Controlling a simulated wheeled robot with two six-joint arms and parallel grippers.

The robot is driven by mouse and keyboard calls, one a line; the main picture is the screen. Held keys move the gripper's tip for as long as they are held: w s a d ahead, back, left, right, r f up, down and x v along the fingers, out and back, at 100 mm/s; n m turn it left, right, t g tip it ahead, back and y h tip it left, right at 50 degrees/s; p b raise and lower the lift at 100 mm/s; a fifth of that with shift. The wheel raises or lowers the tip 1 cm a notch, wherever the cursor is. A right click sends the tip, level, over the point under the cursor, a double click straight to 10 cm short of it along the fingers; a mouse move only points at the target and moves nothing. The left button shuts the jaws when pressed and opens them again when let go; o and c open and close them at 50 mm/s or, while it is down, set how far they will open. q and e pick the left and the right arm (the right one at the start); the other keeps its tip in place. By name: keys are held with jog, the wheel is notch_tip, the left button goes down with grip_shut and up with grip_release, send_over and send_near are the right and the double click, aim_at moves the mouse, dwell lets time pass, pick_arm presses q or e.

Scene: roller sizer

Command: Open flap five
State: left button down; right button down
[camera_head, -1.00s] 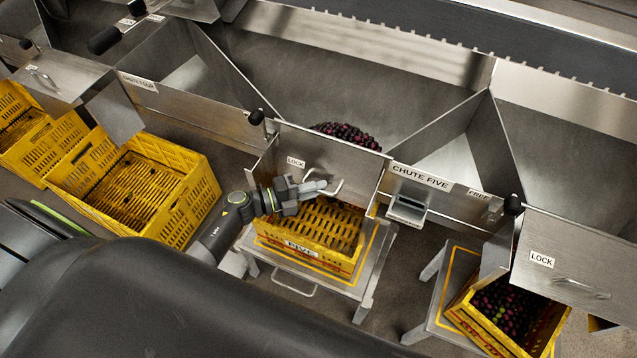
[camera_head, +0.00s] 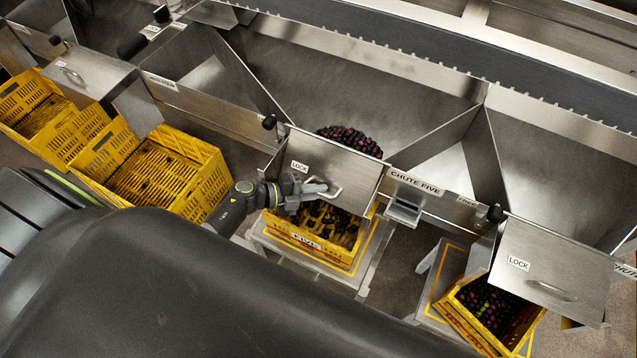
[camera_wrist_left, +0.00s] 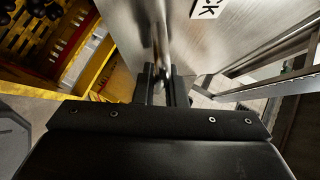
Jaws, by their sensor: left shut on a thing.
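Flap five (camera_head: 345,165) is a steel plate with a LOCK label at the mouth of chute five; it is tilted outward over the yellow crate marked FIVE (camera_head: 306,249). My left gripper (camera_head: 316,187) is shut on the flap's handle (camera_head: 337,191). In the left wrist view, the fingers (camera_wrist_left: 163,84) close around the upright handle bar (camera_wrist_left: 159,45) beside the flap's plate (camera_wrist_left: 205,48). Dark fruit (camera_head: 350,138) lies in the chute behind the flap. Dark pieces of fruit (camera_head: 325,217) are in the crate below. My right gripper is not in view.
The CHUTE FIVE sign (camera_head: 416,183) is right of the flap, with a small metal bracket (camera_head: 403,211) below it. A crate of dark fruit (camera_head: 490,305) stands under the right-hand LOCK flap (camera_head: 540,265). Empty yellow crates (camera_head: 150,180) stand at the left.

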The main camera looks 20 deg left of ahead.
pick_arm(q)
jog(key=s+r+n+g+y+p, duration=0.1)
jog(key=r+p, duration=0.8)
jog(key=p, duration=0.9)
jog(key=shift+s+r+n+g, duration=0.4)
jog(key=shift+s+n+g, duration=0.55)
jog(key=shift+g, duration=0.55)
jog(key=c, duration=1.6)
grip_release()
jog(key=shift+o, duration=0.6)
jog(key=shift+s, duration=0.1)
jog(key=shift+a, duration=0.1)
